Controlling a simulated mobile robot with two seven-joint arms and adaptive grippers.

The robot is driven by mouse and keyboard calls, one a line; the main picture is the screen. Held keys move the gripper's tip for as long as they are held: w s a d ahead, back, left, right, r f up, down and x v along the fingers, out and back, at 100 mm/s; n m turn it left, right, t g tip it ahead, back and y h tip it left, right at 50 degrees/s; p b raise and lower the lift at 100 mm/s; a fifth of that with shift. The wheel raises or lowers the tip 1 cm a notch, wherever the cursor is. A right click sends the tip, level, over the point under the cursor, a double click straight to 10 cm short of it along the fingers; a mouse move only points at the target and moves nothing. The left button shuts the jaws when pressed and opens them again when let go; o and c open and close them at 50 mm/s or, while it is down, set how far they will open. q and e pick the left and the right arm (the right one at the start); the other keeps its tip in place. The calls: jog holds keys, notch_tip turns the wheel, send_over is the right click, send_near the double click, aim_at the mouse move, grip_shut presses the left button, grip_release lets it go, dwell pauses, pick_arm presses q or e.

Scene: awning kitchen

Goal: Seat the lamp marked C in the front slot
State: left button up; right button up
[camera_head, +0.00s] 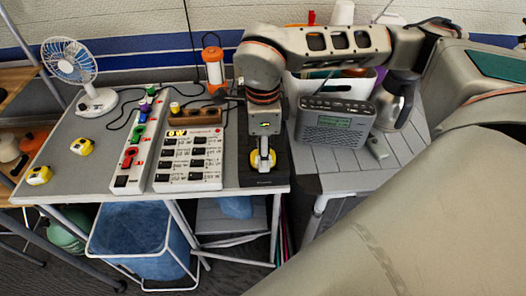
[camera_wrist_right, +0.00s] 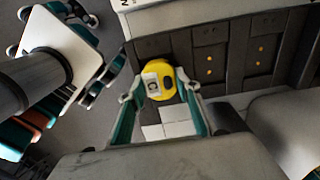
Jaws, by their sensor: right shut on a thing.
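A yellow lamp (camera_wrist_right: 167,70) with a white label reading C is between the fingers of my right gripper (camera_wrist_right: 163,92) in the right wrist view. The gripper is shut on it. In the head view the lamp (camera_head: 261,161) shows as a yellow spot under my right gripper (camera_head: 262,152), at the front part of the black dock (camera_head: 266,179). The dock (camera_wrist_right: 233,60) also shows in the right wrist view, with empty recesses and orange contacts right of the lamp. I cannot tell whether the lamp is fully down in the front slot. My left gripper is not in view.
Two yellow lamps lie at the table's left: one (camera_head: 82,146) near the fan (camera_head: 72,66), one (camera_head: 39,175) near the edge. A white switch panel (camera_head: 188,165) and a power strip (camera_head: 132,160) stand left of the dock. A grey radio (camera_head: 333,122) is to the right.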

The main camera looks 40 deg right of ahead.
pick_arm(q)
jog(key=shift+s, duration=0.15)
pick_arm(e)
jog(key=shift+f, duration=0.2)
jog(key=o, duration=1.4)
jog(key=shift+c, duration=0.2)
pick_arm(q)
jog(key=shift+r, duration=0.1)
pick_arm(e)
jog(key=shift+r+p, duration=1.05)
jog(key=shift+r, duration=0.4)
pick_arm(q)
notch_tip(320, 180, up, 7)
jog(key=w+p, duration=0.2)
jog(key=p, duration=0.1)
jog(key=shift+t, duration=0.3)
pick_arm(e)
jog(key=shift+r, duration=2.1)
jog(key=shift+f, duration=0.1)
